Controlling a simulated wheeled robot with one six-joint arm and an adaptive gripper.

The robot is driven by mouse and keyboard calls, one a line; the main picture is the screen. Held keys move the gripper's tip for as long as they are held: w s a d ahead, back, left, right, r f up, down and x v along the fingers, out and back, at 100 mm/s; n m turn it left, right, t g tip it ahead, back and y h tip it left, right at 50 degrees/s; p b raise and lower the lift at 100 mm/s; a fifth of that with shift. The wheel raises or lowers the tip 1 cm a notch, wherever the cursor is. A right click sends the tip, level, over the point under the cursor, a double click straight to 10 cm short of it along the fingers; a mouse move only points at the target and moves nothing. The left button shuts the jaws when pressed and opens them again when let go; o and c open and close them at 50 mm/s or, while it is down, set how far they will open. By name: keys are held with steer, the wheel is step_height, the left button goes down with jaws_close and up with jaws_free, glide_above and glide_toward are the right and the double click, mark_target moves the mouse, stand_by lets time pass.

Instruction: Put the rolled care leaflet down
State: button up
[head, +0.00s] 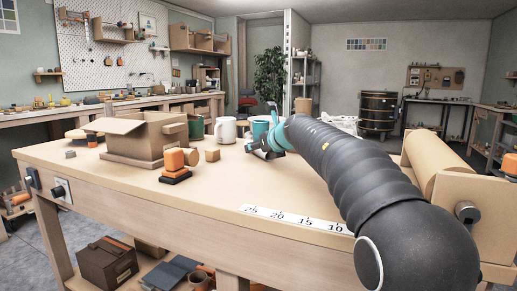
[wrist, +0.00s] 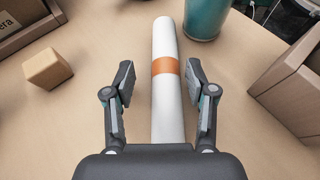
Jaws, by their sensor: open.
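The rolled care leaflet (wrist: 165,100) is a white tube with an orange band. In the wrist view it lies lengthwise on the tabletop, between the two fingers of my gripper (wrist: 161,100). The fingers are open, with a gap on each side of the roll, and touch nothing that I can see. The near end of the roll is hidden behind the gripper body. In the head view my gripper (head: 272,143) is low over the far part of the workbench (head: 225,185), and my arm hides much of that spot.
A teal cup (wrist: 206,16) stands just beyond the roll. A small wooden block (wrist: 47,69) is to the left and a cardboard box (wrist: 290,85) to the right. In the head view a white mug (head: 226,130), an open carton (head: 140,138) and an orange-black item (head: 175,165) stand left of my gripper.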

steer(key=v, duration=1.1)
steer(key=shift+s+d+r, duration=0.1)
steer(key=shift+s+d, duration=0.05)
steer(key=shift+s, duration=0.05)
